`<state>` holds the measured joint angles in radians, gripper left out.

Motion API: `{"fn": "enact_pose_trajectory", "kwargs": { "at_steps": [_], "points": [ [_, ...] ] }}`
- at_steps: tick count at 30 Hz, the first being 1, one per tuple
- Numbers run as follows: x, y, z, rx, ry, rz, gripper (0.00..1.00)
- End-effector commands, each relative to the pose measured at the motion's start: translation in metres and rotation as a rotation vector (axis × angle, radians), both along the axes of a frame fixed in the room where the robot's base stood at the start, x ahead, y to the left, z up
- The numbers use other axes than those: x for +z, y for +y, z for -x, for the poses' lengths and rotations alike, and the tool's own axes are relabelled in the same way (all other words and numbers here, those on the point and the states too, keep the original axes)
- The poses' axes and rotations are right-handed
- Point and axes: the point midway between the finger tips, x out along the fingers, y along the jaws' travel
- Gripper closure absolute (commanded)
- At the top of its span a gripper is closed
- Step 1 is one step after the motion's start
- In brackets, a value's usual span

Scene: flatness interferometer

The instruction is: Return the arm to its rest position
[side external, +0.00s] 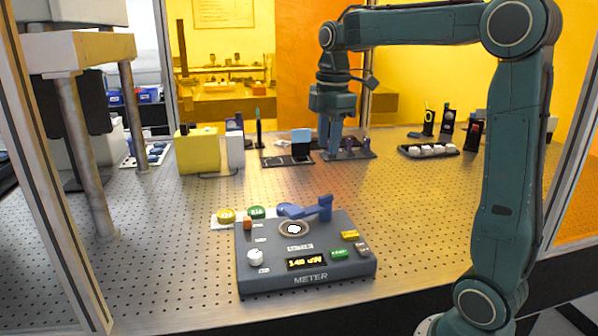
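My arm reaches over the back of the perforated table (180,255) from the right. My gripper (330,146) points straight down at the back middle, just above or beside a dark holder plate (358,155) with small dark pieces on it. The fingers are small and dark here, and I cannot tell whether they are open or shut, or whether they touch anything.
A dark meter box (308,279) with a lit display, buttons and a blue lever (312,208) stands at the front middle. Yellow (197,151) and white blocks stand at the back left. A tray of white pieces (428,150) lies at the back right. Metal posts (85,150) stand left.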

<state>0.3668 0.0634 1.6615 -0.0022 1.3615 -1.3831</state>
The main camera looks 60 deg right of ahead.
Motion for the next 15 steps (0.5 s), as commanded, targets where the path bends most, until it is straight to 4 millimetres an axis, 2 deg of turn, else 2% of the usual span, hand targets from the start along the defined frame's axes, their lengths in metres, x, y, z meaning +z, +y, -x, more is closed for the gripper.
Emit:
{"fn": "enact_pose_trajectory", "kwargs": {
  "at_steps": [6, 15],
  "points": [
    [0.005, 0.038, 0.031, -0.181, -0.087, 0.003, 0.66],
    [-0.003, 0.082, 0.081, -0.458, -0.218, -0.042, 0.66]
  ]
}}
